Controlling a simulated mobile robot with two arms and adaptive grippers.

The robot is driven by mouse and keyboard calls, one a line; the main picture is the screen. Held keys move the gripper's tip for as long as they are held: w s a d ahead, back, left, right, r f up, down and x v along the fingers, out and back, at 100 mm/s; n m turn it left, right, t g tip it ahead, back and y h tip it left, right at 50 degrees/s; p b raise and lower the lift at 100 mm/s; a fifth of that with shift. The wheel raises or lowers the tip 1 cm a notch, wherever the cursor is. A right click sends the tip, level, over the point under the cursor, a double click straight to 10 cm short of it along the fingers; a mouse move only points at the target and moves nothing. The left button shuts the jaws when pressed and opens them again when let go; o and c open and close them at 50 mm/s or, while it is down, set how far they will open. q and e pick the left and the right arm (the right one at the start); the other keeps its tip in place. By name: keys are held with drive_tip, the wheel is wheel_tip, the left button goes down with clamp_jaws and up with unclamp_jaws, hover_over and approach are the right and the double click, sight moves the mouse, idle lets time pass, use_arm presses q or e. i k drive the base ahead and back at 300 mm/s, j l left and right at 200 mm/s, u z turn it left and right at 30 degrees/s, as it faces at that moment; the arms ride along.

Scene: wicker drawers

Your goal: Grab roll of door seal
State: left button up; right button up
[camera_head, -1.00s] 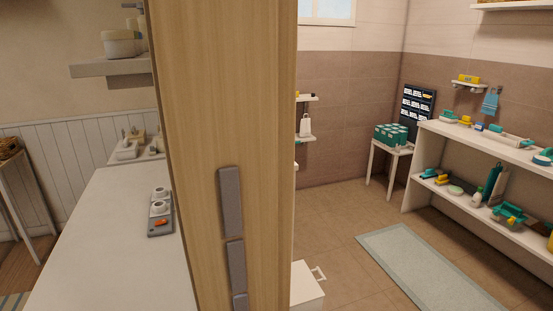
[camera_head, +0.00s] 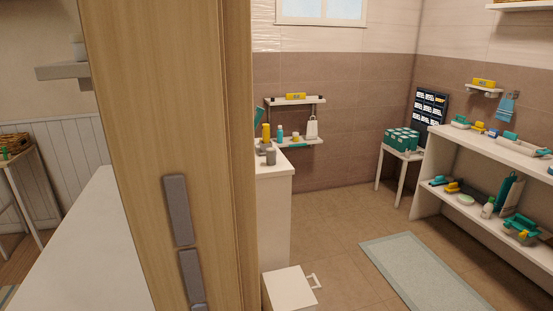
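I cannot make out a roll of door seal in the head view; if it is among the small items in the far room, it is too small to tell. Neither of my grippers shows in the view. A wooden door or panel edge (camera_head: 160,90) with grey plates (camera_head: 177,210) stands close in front and hides the middle left of the scene.
A white counter (camera_head: 85,250) lies left of the panel. Beyond it stand a white cabinet (camera_head: 273,205), a white box (camera_head: 287,290) with a handle, a small table (camera_head: 398,155) and a long white shelf unit (camera_head: 480,155) with several items. Floor (camera_head: 330,220) and a mat (camera_head: 425,270) lie open.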

sight(271, 152)
drive_tip(key=i+l+z, duration=0.15)
drive_tip(key=l+z, duration=0.25)
drive_tip(key=i+l+z, duration=0.15)
drive_tip(key=l+z, duration=0.2)
drive_tip(key=i+l+z, duration=0.25)
drive_tip(key=z, duration=0.15)
drive_tip(key=i+l, duration=0.2)
drive_tip(key=i, duration=0.15)
drive_tip(key=i+l, duration=0.25)
drive_tip(key=i+u, duration=0.25)
drive_tip(key=u, duration=0.25)
drive_tip(key=i+u, duration=0.25)
drive_tip(key=u, duration=0.2)
drive_tip(key=i+l+u, duration=0.2)
drive_tip(key=u, duration=0.3)
